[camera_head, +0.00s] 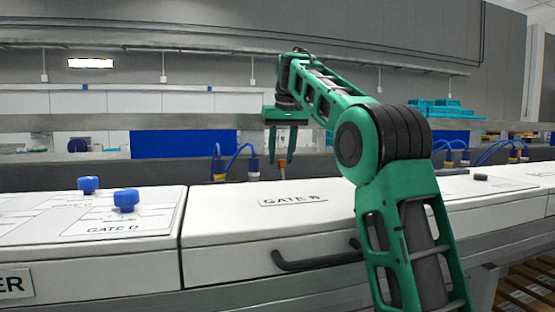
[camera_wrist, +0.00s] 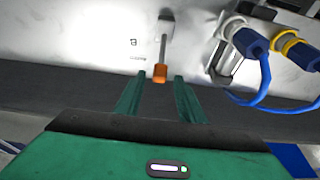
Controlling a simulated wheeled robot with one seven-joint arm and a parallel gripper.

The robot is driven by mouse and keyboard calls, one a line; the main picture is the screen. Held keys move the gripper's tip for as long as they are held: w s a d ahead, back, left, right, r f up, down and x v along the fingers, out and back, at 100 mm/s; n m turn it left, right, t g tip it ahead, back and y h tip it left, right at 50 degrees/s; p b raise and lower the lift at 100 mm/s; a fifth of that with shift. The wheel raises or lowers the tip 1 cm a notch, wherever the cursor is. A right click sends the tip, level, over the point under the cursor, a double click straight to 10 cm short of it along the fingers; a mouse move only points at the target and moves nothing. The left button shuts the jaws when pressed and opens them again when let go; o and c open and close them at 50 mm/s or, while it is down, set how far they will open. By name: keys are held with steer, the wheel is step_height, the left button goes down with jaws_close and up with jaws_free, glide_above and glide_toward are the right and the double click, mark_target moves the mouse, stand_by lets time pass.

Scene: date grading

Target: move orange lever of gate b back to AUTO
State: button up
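The orange lever (camera_wrist: 160,73) shows in the wrist view as a grey rod with an orange tip, on a white panel beside a small "B" mark (camera_wrist: 133,42). Its tip points toward my gripper (camera_wrist: 160,77). The two green fingers are apart, and the orange tip appears between their ends with gaps on both sides; I see no contact. In the head view my gripper (camera_head: 281,161) hangs pointing down behind the white cover labelled GATE B (camera_head: 293,200). A small orange spot (camera_head: 282,163) shows by the fingers there. The lever's AUTO marking is not readable.
In the wrist view, a blue-cabled plug (camera_wrist: 250,43) and a yellow-ringed plug (camera_wrist: 297,50) stand right of the lever. In the head view, blue knobs (camera_head: 126,200) stand on the GATE D panel (camera_head: 125,225) at left. A dark handle (camera_head: 315,262) projects from the front.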

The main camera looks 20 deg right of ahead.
steer(key=shift+r, duration=0.1)
steer(key=shift+s+r, duration=0.1)
steer(key=shift+r, duration=0.4)
steer(key=s+a, duration=0.1)
steer(key=s, duration=1)
steer(key=shift+s+a, duration=0.35)
steer(key=shift+s, duration=0.05)
steer(key=shift+f, duration=0.1)
